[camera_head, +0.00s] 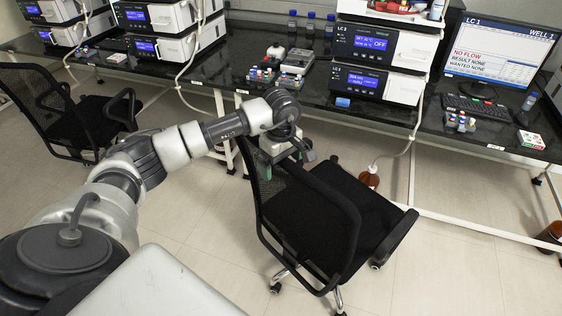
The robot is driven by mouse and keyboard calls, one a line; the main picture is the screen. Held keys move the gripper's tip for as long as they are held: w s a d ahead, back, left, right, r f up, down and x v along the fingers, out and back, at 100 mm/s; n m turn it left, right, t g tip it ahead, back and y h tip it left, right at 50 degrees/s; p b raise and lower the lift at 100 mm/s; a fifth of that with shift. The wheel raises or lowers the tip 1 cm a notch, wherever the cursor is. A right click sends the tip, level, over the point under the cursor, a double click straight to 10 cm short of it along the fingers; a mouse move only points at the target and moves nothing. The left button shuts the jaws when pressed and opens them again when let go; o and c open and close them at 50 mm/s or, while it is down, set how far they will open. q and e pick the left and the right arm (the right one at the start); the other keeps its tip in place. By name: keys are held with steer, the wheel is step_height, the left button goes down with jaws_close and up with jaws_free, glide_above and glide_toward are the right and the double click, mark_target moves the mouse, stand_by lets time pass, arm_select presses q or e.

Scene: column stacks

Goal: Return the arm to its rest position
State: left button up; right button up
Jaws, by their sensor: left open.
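My left arm (182,146) reaches in from the lower left and stretches toward the middle of the picture. My left gripper (268,170) is at its end, pointing down, in front of the back of a black office chair (312,215). It is open, and I see nothing held in it. Its fingertips are dark and partly lost against the chair. The gripper is on the near side of the bench, apart from the bench top. My right gripper is not in view.
A black bench (235,82) runs along the back with stacked instruments (376,62), small vials, a monitor (502,52) and a keyboard (478,107). Another black chair (75,120) stands at the left. A brown bottle (370,178) is on the floor. Open floor (450,275) lies at the lower right.

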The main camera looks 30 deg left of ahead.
mark_target(308, 169)
arm_select(q)
steer(key=c, duration=0.9)
steer(key=shift+w+f, duration=0.1)
steer(key=shift+w, duration=0.1)
steer(key=c, duration=0.5)
jaws_close()
steer(key=shift+s+d, duration=0.25)
steer(key=shift+d, duration=0.85)
steer(key=d, duration=0.2)
steer(key=d+b, duration=0.1)
steer(key=d, duration=0.1)
steer(key=shift+w, duration=0.4)
steer(key=shift+w+d+r, duration=0.15)
steer(key=shift+d+r, duration=0.1)
steer(key=shift+d, duration=0.25)
steer(key=shift+w+a, duration=0.1)
